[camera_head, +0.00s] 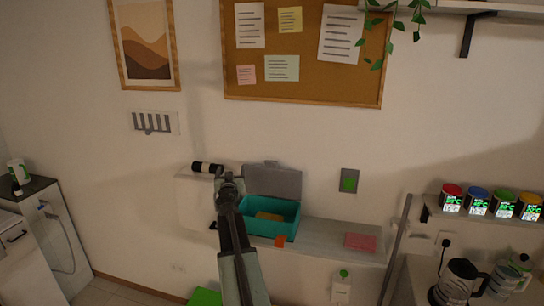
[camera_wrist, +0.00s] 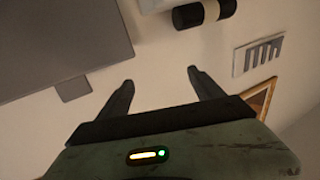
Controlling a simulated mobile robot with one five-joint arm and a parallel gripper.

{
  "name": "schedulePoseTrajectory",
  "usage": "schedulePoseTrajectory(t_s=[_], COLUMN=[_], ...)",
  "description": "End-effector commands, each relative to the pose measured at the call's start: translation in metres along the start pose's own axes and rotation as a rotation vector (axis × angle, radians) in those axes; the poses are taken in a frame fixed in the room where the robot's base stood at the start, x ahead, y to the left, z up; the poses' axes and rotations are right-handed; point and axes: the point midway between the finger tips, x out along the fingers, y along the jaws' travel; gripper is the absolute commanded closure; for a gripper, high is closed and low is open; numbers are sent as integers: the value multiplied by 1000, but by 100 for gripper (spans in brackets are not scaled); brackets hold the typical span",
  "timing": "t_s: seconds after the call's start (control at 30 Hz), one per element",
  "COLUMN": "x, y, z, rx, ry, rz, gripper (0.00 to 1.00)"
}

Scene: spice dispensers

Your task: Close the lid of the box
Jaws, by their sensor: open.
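A teal box (camera_head: 290,219) stands on a narrow wall shelf in the head view. Its grey lid (camera_head: 273,182) is raised upright at the back, against the wall side. My gripper (camera_head: 229,181) is at the left of the box, near the lid's left edge, and my arm hides the box's left side. In the wrist view my gripper (camera_wrist: 159,88) is open with nothing between its fingers. The grey lid (camera_wrist: 60,45) fills the upper left there, with a small tab (camera_wrist: 74,89) near the left finger.
A black and white cylinder (camera_head: 207,167) is on the shelf left of the box, close to my gripper. An orange piece (camera_head: 280,240) is at the box's front. A pink block (camera_head: 361,242) lies on the shelf (camera_head: 325,236) to the right. Several spice dispensers (camera_head: 477,201) stand farther right.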

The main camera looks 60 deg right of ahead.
Motion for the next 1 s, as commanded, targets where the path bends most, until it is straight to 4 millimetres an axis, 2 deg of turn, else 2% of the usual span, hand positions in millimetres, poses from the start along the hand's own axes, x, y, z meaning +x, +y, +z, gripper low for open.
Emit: schedulePoseTrajectory(t_s=[0.03, 0.1, 0.2, 0.23, 0.3, 0.47, 0.57, 0.83, 1.0], x=[11, 14, 13, 12, 11, 15, 25, 72, 85], y=[48, 100, 142, 149, 156, 157, 160, 177, 182], z=[-6, -7, -4, -4, -3, -2, -2, -1, 0], rx=[-1, -5, -8, -7, -9, -9, -9, -9, -9], ry=[2, -6, -22, -25, -29, -30, -29, -29, -29], rz=[107, 228, 329, 346, 364, 365, 365, 363, 362], gripper=[24, 24, 24, 24, 24, 24, 24, 24, 24])
